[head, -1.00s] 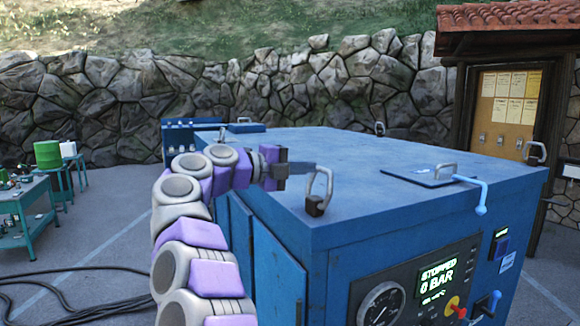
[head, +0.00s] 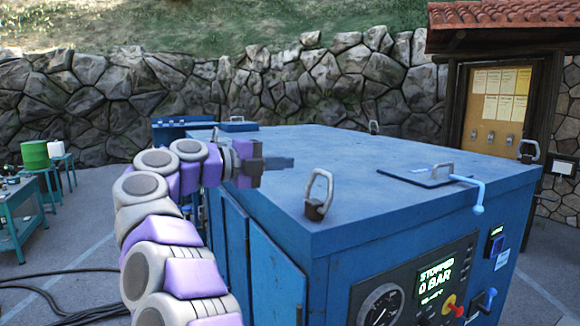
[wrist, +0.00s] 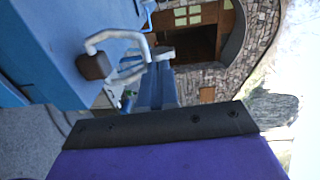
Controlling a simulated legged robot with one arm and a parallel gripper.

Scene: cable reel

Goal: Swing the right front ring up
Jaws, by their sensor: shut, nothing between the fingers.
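A grey metal ring (head: 321,187) on a dark block stands raised, near upright, at the nearest top corner of the blue machine (head: 400,190). The frames carry no label saying which is the right front one. My gripper (head: 285,162) is shut and empty, just left of the near ring in the head view and apart from it. In the wrist view, the near ring (wrist: 118,42) and its block lie left of the fingers (wrist: 159,88).
A further ring (head: 374,127) is at the back. Cables (head: 70,308) lie on the ground at left, near a green table (head: 22,215).

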